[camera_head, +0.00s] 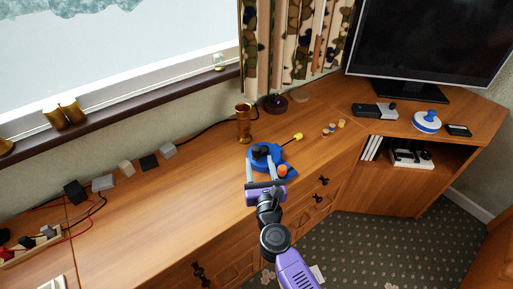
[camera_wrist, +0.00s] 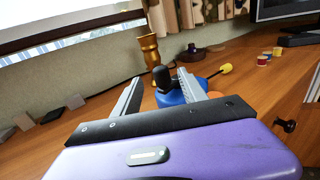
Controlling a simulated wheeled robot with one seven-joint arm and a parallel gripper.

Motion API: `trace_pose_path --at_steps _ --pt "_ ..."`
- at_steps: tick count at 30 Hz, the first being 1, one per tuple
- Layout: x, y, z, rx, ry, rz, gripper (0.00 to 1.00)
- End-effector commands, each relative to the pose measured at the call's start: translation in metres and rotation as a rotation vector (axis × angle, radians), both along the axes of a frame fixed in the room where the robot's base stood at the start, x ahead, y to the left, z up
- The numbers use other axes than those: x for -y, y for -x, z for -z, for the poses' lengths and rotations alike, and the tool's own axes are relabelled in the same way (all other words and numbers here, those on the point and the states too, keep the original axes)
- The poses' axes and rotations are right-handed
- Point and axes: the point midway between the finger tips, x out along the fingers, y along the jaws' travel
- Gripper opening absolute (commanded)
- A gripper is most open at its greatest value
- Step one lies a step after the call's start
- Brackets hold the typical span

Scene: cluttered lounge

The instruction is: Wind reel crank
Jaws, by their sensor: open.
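The blue reel (camera_head: 256,165) sits near the front edge of the wooden counter in the head view. A black upright knob (camera_head: 263,151), which looks like its crank handle, stands on top. A rod with a yellow tip (camera_head: 298,137) sticks out to the right, and an orange round part (camera_head: 282,171) is at its front right. My gripper (camera_head: 263,162) is open over the near side of the reel. In the wrist view the black knob (camera_wrist: 161,76) appears between the two grey fingers (camera_wrist: 157,84), with gaps on both sides. The fingers hide part of the blue body (camera_wrist: 171,98).
Small spools (camera_head: 331,130), a blue-and-white round object (camera_head: 427,121) and a monitor (camera_head: 430,40) are to the right. Several small blocks (camera_head: 126,168) and cables lie left.

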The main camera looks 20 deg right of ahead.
Motion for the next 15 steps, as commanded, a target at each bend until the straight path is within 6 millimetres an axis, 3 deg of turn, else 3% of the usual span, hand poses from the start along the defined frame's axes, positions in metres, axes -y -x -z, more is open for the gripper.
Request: trace_pose_path --at_steps 9,15 --pt "0.010 -0.046 0.000 0.002 0.001 0.002 0.50" --pt "0.014 -0.066 0.000 0.001 0.001 0.001 0.50"
